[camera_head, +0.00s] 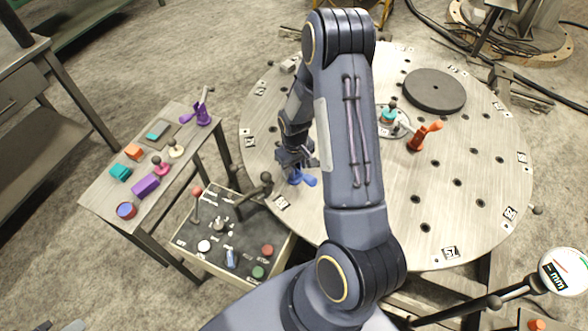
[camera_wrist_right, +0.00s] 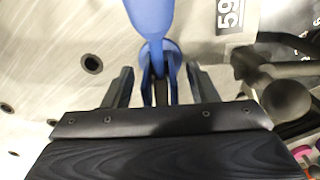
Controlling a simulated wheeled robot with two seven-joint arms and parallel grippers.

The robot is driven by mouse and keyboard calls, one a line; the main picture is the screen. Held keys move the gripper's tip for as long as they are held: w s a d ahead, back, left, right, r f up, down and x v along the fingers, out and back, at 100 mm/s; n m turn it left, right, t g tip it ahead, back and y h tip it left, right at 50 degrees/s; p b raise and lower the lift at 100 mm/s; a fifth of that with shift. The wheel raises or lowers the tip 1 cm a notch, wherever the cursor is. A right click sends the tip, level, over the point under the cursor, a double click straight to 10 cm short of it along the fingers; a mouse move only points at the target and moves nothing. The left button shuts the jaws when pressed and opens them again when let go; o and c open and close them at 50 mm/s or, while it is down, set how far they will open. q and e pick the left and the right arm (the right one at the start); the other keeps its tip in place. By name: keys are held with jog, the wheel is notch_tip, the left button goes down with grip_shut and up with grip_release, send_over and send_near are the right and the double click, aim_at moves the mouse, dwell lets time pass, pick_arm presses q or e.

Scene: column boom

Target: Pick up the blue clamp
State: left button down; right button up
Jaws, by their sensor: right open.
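The blue clamp (camera_head: 308,181) lies on the round metal table near its left front edge, partly hidden by my right gripper (camera_head: 292,160). In the right wrist view the blue clamp (camera_wrist_right: 150,15) reaches from the top edge down between the fingers. My right gripper (camera_wrist_right: 160,85) is open, with one dark finger on each side of the clamp's lower part and a gap visible on both sides. Contact with the clamp is not visible. My left gripper is not in view.
On the round table (camera_head: 465,215) stand an orange clamp (camera_head: 424,136), a dark disc (camera_head: 435,91) and a teal-topped part (camera_head: 387,116). A control box (camera_head: 215,250) with levers is close by. The left side table (camera_head: 100,200) holds a purple clamp (camera_head: 203,115) and small blocks.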

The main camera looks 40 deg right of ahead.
jog(key=shift+f, duration=0.2)
jog(key=c, duration=1.1)
jog(key=shift+r+b, duration=0.45)
jog(key=shift+r, duration=0.35)
jog(key=s+a+r, duration=0.2)
jog(key=s+r, duration=0.1)
jog(key=s, duration=0.1)
jog(key=s+a+r+b, duration=0.1)
jog(key=s+a+r, duration=0.2)
jog(key=s+r, duration=0.1)
jog(key=s+a+r+b, duration=0.1)
jog(key=s+a+r, duration=0.1)
jog(key=s+r, duration=0.1)
jog(key=shift+s+a+r, duration=0.2)
jog(key=shift+r, duration=0.2)
jog(key=shift+s+a+r, duration=0.15)
jog(key=shift+s+r, duration=0.05)
jog(key=shift+r, duration=0.15)
